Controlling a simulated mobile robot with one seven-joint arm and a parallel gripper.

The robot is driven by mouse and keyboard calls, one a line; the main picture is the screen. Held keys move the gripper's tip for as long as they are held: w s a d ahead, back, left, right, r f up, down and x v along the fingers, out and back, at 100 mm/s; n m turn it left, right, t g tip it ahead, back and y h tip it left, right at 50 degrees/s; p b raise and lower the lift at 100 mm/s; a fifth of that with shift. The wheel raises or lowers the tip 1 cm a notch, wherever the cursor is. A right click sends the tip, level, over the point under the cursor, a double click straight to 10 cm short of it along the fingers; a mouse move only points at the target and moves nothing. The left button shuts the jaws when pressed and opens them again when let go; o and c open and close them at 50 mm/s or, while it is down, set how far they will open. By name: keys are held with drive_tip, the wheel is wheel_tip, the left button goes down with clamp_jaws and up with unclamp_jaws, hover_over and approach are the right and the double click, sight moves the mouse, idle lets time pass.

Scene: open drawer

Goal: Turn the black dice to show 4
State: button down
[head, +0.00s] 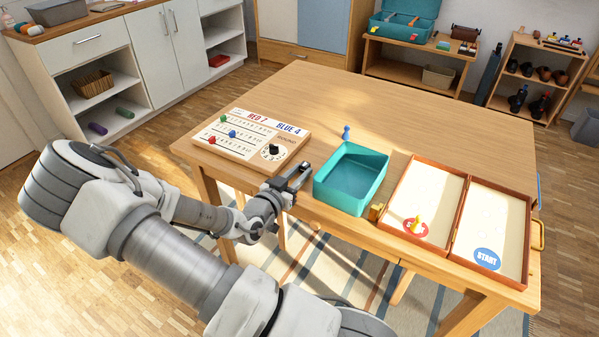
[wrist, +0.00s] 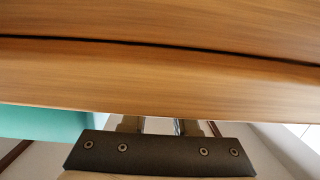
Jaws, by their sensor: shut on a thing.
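I see no black dice that I can make out in either view. My gripper (head: 299,174) is at the table's near edge, between the score board and the teal tray. In the wrist view its fingers (wrist: 162,126) reach to the lower edge of a wooden surface (wrist: 160,80) with a dark seam across it. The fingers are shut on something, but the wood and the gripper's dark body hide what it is.
The table's back is clear.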

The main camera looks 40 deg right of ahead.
drive_tip(key=c, duration=0.6)
unclamp_jaws()
drive_tip(key=p+v, duration=0.3)
drive_tip(key=v, duration=1.4)
drive_tip(key=shift+a, duration=0.25)
